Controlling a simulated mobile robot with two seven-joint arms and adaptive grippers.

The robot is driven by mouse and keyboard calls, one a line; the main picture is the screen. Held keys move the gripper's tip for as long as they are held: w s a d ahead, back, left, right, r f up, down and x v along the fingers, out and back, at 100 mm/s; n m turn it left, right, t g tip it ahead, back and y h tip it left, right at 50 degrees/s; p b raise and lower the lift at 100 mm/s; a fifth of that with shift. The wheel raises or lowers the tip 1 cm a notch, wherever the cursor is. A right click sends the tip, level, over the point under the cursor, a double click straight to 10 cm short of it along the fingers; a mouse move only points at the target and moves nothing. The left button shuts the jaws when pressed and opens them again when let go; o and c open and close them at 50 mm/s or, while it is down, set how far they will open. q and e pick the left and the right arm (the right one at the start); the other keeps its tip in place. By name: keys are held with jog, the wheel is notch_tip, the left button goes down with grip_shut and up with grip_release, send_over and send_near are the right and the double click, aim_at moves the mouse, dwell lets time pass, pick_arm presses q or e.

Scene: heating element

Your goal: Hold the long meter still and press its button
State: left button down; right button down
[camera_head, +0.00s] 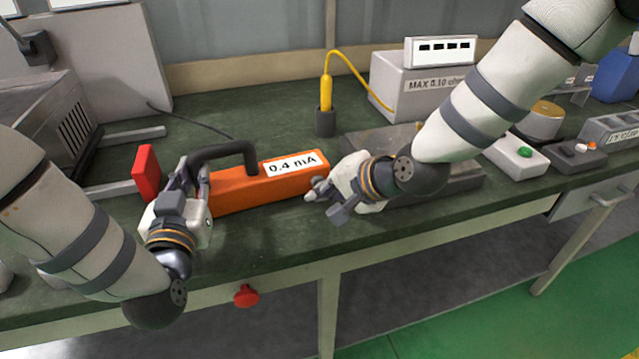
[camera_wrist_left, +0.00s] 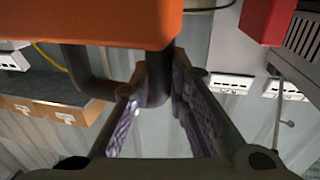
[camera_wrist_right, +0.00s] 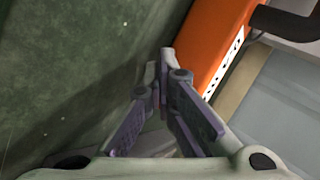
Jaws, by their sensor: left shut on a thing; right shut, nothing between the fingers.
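The long orange meter (camera_head: 240,190) lies along the bench with a "0.4 mA" label (camera_head: 291,165) and a black handle (camera_head: 228,150). My left gripper (camera_head: 196,172) is shut on the handle near its left end; the left wrist view shows the handle (camera_wrist_left: 92,78) running between the fingers (camera_wrist_left: 158,88). My right gripper (camera_head: 316,190) is shut and empty beside the meter's right end. In the right wrist view its fingertips (camera_wrist_right: 166,72) are close to the orange body (camera_wrist_right: 210,38); I cannot tell whether they touch. I cannot make out the button.
A yellow probe (camera_head: 326,93) stands in a dark holder behind the meter. A grey plate (camera_head: 380,145) lies behind my right gripper, with a white box (camera_head: 395,75) beyond. A red block (camera_head: 146,172) is left of the meter. The bench front strip (camera_head: 275,240) is clear.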

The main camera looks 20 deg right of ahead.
jog(key=shift+s, duration=0.9)
jog(key=shift+s+d, duration=0.15)
jog(key=shift+s, duration=1.1)
jog(key=shift+s+d, duration=0.15)
jog(key=shift+s, duration=1.1)
pick_arm(q)
jog(key=c, duration=1.5)
grip_release()
jog(key=shift+o, duration=0.2)
